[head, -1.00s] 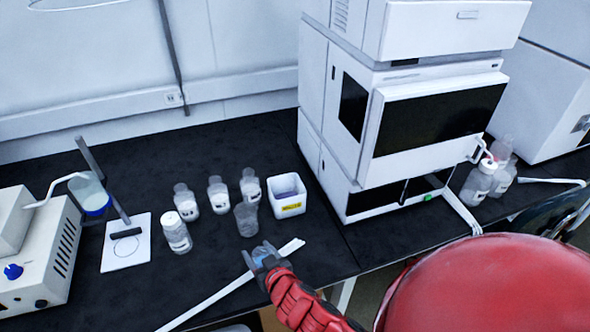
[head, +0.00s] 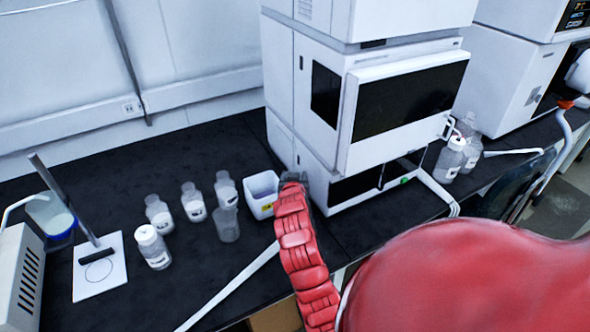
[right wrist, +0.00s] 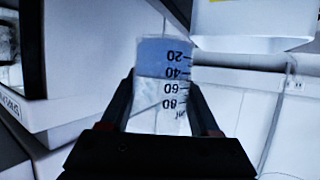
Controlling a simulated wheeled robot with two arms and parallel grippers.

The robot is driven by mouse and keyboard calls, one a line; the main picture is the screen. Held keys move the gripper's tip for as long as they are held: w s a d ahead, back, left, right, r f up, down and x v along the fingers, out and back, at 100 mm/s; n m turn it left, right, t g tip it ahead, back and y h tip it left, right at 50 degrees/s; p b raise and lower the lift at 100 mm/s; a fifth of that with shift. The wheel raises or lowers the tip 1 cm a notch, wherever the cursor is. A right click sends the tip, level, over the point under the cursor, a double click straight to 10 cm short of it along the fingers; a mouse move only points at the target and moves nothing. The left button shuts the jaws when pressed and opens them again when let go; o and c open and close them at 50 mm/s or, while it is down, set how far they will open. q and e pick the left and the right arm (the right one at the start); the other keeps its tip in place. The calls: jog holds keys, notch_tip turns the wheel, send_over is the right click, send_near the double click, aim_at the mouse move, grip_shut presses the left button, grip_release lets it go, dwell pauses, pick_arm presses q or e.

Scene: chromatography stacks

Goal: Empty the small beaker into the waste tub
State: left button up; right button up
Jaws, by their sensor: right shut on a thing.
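The small beaker (right wrist: 163,88) shows in the right wrist view. It is clear, with printed marks, and bluish liquid fills its bottom part to about the 40 mark. My right gripper (right wrist: 163,115) is shut on it. The marks appear upside down in this view, with the liquid at the picture's top. In the head view my right gripper (head: 291,180) is just right of the waste tub and hides the beaker. The waste tub (head: 262,184) is white with a yellow label and stands on the bench; its right side is partly covered. It also shows in the right wrist view (right wrist: 245,22). My left gripper is out of view.
A clear empty-looking vessel (head: 227,226) stands left of the tub. Several labelled bottles (head: 194,205) stand behind and beside it. The tall chromatography stack (head: 390,110) rises close behind and right of my gripper.

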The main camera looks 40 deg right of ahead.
jog(key=w+n+g+p, duration=0.1)
jog(key=p, duration=0.1)
jog(key=w+a+n+g+p, duration=0.1)
jog(key=w+n+g+p, duration=0.1)
jog(key=shift+w+r+h, duration=0.2)
jog(key=shift+w+h, duration=0.1)
jog(key=shift+h, duration=0.1)
dwell(1.0)
jog(key=shift+a+g, duration=0.15)
jog(key=shift+g, duration=0.15)
jog(key=shift+f+n, duration=0.1)
jog(key=shift+n, duration=0.3)
jog(key=shift+g, duration=0.3)
